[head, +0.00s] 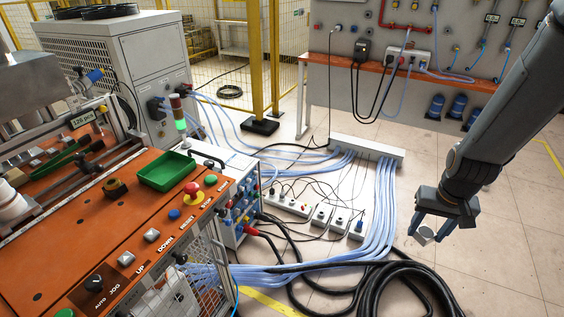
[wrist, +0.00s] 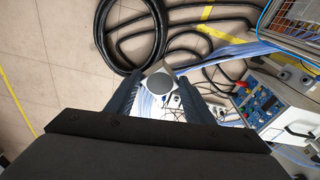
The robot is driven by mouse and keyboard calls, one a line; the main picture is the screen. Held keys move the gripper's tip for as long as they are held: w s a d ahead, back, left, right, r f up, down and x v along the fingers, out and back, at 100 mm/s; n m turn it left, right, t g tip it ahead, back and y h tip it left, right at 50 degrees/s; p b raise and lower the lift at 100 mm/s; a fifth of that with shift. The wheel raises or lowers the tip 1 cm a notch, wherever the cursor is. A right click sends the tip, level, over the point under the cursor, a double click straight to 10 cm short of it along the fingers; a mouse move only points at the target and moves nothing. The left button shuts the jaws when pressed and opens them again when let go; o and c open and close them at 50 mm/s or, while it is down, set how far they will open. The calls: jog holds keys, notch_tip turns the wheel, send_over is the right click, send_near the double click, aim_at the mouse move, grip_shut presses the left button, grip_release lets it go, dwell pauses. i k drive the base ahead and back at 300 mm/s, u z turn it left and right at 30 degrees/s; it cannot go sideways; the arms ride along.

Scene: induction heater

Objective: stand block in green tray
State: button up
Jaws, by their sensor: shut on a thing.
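The green tray (head: 167,171) sits on the orange machine top at the left in the head view; it looks empty. My gripper (head: 432,230) is at the right, over the open floor and far from the tray. It is shut on a small grey block (head: 426,236), which hangs between the fingers. In the wrist view the block (wrist: 164,88) shows a round dark face and pale metal sides between the two fingertips. Its far side is hidden.
An orange control panel (head: 95,235) holds knobs, a red emergency button (head: 191,188) and a dark brass-like nut (head: 116,188). A stack light (head: 178,114) stands behind the tray. Blue hoses (head: 380,220), power strips and a black cable coil (head: 390,290) lie on the floor.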

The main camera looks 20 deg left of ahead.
aim_at(167, 174)
jog(key=u, duration=1.5)
